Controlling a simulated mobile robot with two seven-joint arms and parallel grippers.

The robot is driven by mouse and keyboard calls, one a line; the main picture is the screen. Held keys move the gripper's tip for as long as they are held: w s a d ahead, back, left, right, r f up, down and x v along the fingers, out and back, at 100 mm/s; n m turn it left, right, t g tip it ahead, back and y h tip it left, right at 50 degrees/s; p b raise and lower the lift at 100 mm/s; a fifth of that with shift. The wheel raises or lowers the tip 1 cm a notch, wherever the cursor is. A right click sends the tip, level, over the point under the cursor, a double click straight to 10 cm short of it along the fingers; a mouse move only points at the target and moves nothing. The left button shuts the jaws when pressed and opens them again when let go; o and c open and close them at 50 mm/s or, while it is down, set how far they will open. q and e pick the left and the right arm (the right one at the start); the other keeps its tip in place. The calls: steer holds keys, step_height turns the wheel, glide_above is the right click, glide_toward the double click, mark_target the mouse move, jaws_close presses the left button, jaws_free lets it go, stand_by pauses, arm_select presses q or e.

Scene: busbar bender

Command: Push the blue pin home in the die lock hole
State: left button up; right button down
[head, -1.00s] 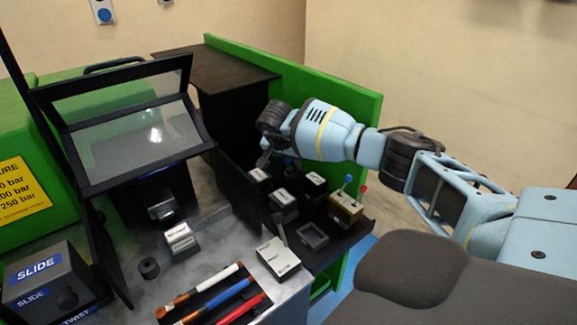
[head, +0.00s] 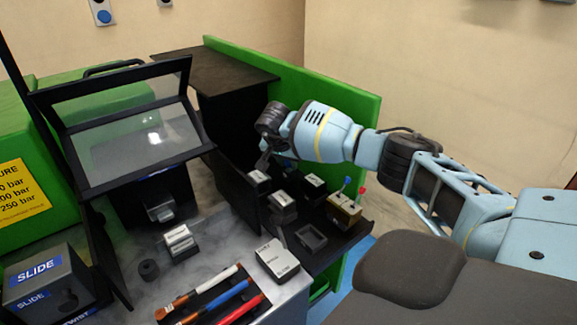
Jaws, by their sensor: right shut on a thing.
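The blue pin (head: 346,184) stands upright with its round head up in a brass-coloured block (head: 344,209), beside a red-headed pin (head: 362,191). My right gripper (head: 262,164) points down over the dark side shelf, to the left of and apart from the blue pin. It is shut on a small dark die block with a white label (head: 258,177), as far as I can tell; the fingertips are small and partly hidden. I cannot make out the die lock hole; the machine's dark inside (head: 158,203) shows behind the tilted clear guard. My left gripper is out of view.
Labelled die blocks (head: 283,200) and an empty square holder (head: 311,236) share the shelf. A dark upright panel (head: 232,190) separates the shelf from the grey bench.

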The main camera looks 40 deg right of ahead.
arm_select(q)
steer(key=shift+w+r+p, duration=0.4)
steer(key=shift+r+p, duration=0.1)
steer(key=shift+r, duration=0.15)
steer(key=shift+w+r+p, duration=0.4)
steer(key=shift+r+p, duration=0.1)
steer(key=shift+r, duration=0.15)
arm_select(e)
steer(key=shift+r, duration=1.9)
steer(key=shift+r+p, duration=1.05)
steer(key=shift+r, duration=1.55)
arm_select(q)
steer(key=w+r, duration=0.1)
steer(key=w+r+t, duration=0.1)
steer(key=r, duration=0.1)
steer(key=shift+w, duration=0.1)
arm_select(e)
steer(key=shift+f, duration=0.1)
steer(key=shift+f, duration=0.1)
